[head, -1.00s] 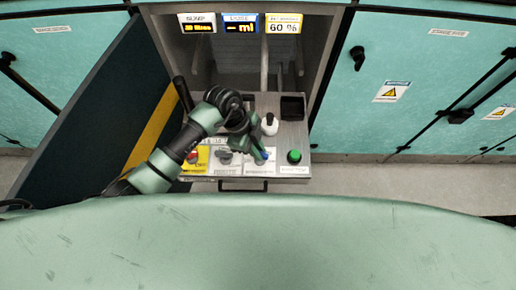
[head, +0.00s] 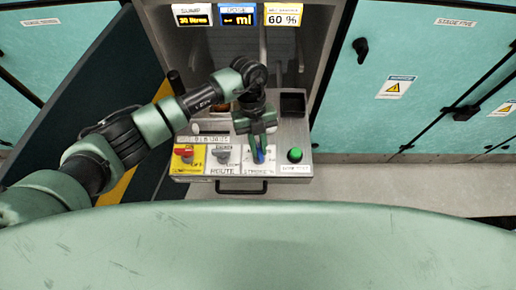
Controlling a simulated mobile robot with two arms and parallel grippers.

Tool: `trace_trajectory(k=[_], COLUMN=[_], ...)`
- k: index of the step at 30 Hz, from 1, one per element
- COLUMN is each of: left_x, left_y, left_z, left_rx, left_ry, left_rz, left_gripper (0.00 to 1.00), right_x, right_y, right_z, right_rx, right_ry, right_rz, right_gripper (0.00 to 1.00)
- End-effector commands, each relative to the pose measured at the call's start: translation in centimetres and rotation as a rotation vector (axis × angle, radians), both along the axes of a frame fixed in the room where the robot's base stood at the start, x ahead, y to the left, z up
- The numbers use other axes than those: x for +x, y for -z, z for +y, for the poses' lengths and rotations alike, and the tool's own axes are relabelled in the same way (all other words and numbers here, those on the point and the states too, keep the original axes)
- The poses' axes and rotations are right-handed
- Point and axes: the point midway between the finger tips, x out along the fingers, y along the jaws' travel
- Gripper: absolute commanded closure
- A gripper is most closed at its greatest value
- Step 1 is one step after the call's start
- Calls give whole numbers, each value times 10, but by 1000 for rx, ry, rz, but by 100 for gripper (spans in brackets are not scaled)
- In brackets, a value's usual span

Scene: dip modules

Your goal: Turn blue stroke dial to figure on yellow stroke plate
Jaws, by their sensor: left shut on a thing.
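The yellow stroke plate (head: 283,16) hangs at the top of the cabinet opening, rightmost of three plates, and reads 60 %. The blue stroke dial (head: 259,156) sits on the panel over a white label reading STROKE. My left gripper (head: 258,153) points down at the dial, its fingers closed around it. The gripper hides most of the dial, so its pointer and scale cannot be read. My right gripper is not in view.
The panel (head: 280,174) also carries a red switch (head: 184,152) on yellow, a grey ROUTE knob (head: 222,153) and a green button (head: 295,155). A black square recess (head: 292,103) lies behind the button. An open dark door (head: 95,110) stands left.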

Motion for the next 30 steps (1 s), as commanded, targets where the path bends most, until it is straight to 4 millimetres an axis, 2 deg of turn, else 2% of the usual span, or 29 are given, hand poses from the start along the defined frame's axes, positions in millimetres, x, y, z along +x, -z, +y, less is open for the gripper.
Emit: trace_trajectory(k=[3, 13, 30], left_x=[1, 1, 0], left_y=[1, 0, -1], left_z=[-1, -2, -3], left_rx=[0, -1, -2], left_ry=[88, 243, 282], left_rz=[-3, -1, 0], left_gripper=[100, 100, 100], right_x=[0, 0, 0], right_y=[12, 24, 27], right_z=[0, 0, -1], right_rx=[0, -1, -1], right_ry=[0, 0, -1], right_rz=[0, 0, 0], right_gripper=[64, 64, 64])
